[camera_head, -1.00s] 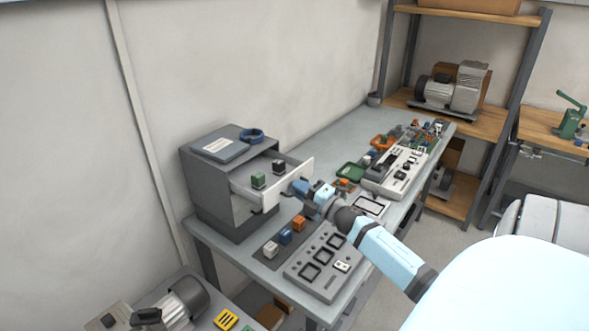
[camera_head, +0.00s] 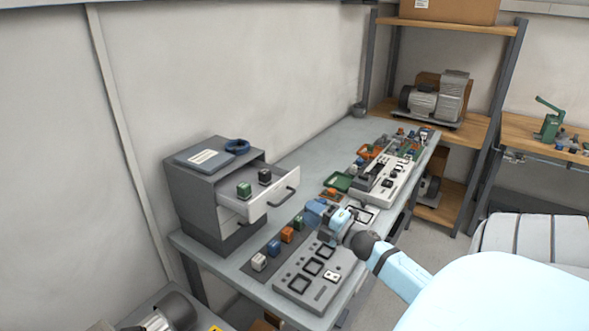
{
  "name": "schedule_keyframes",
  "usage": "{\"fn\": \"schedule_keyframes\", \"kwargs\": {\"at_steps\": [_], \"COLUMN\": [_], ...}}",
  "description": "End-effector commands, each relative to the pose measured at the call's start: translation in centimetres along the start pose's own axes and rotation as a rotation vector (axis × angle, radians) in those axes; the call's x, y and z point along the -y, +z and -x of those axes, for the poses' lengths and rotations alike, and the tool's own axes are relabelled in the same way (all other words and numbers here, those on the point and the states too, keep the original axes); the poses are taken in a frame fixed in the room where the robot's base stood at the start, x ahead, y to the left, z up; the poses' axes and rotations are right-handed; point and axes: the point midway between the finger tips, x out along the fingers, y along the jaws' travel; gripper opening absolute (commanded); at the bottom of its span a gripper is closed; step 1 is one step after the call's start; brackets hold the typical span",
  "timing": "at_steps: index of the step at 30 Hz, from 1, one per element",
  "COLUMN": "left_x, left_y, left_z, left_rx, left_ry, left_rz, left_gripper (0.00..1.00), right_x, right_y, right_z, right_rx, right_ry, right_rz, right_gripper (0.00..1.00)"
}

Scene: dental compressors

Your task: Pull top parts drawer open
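The grey parts cabinet (camera_head: 190,205) stands at the left end of the workbench. Its top parts drawer (camera_head: 272,194) is pulled out, with a white front and a dark handle (camera_head: 283,197). A green part (camera_head: 243,190) and a dark part (camera_head: 264,176) sit inside it. My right gripper (camera_head: 311,211) is to the right of the drawer front, apart from the handle, over the bench. Its fingers are small and partly hidden by its own body, so I cannot tell whether it is open. My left gripper is out of view.
Several small coloured blocks (camera_head: 287,235) stand in a row on a dark strip below the drawer. A grey panel with square frames (camera_head: 312,270) lies in front of my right gripper. Bench space behind the drawer is clear.

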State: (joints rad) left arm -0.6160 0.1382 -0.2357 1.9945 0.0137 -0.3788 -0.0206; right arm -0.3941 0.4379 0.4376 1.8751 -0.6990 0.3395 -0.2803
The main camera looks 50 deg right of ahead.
Motion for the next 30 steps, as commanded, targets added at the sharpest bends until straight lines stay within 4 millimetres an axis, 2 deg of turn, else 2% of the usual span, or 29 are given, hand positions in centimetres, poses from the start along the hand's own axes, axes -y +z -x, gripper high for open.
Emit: {"fn": "schedule_keyframes", "kwargs": {"at_steps": [3, 10, 30], "left_x": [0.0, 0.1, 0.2], "left_y": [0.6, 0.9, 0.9], "left_z": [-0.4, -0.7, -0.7], "left_rx": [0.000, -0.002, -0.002], "left_ry": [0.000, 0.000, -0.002], "left_rz": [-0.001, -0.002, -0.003], "left_gripper": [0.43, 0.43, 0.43], "right_x": [0.3, 0.1, 0.0], "right_y": [0.0, 0.0, 0.0], "right_z": [2.6, 5.1, 5.5], "right_rx": [0.001, 0.000, 0.000], "right_ry": [-0.001, 0.000, 0.001], "right_rz": [0.000, 0.001, 0.000], "right_gripper": [0.33, 0.33, 0.33]}}
